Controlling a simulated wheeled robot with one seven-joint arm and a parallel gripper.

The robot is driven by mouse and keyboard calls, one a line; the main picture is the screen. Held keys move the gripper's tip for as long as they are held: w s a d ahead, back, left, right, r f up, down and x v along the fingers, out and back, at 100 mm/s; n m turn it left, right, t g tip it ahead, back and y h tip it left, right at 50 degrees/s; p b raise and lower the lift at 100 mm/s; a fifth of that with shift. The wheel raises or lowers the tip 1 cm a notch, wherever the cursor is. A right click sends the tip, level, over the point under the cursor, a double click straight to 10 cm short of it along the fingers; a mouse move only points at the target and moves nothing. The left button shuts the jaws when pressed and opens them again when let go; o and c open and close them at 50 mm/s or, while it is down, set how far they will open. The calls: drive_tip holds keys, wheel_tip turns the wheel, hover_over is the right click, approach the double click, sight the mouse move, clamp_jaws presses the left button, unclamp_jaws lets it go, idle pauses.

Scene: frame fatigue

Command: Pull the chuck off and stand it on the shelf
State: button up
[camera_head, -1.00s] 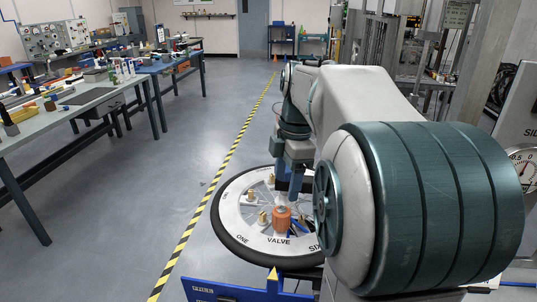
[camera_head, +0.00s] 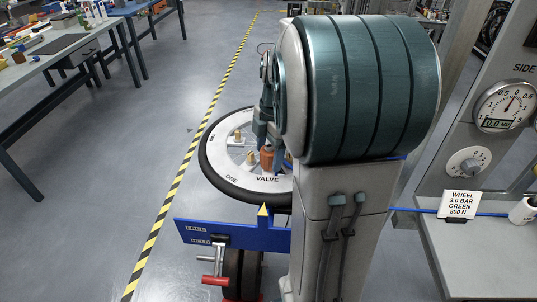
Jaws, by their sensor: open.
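The wheel (camera_head: 216,176) lies flat, with a black tyre and a white disc marked ONE and VALVE. An orange-brown cylinder (camera_head: 266,160) stands upright on it just above the word VALVE; it looks like the chuck. My gripper (camera_head: 268,146) is open, pointing down at this cylinder, its fingers close around or beside it. My arm hides the wheel's right part and some of the fingers, so I cannot tell if they touch it. The grey shelf (camera_head: 480,262) at the lower right has a bare front part.
A sign (camera_head: 459,204) reading WHEEL 3.0 BAR GREEN 800 N, a blue hose (camera_head: 412,210) and a white cylinder (camera_head: 523,211) are at the shelf. A gauge (camera_head: 506,106) is above. A blue plate (camera_head: 205,233) stands before the wheel. Left floor is clear.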

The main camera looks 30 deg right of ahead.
drive_tip(key=shift+a+f, duration=0.1)
drive_tip(key=shift+f, duration=0.65)
drive_tip(key=c, duration=1.2)
drive_tip(key=shift+r+p, duration=1.25)
drive_tip(key=shift+r, duration=0.75)
drive_tip(key=shift+c, duration=0.4)
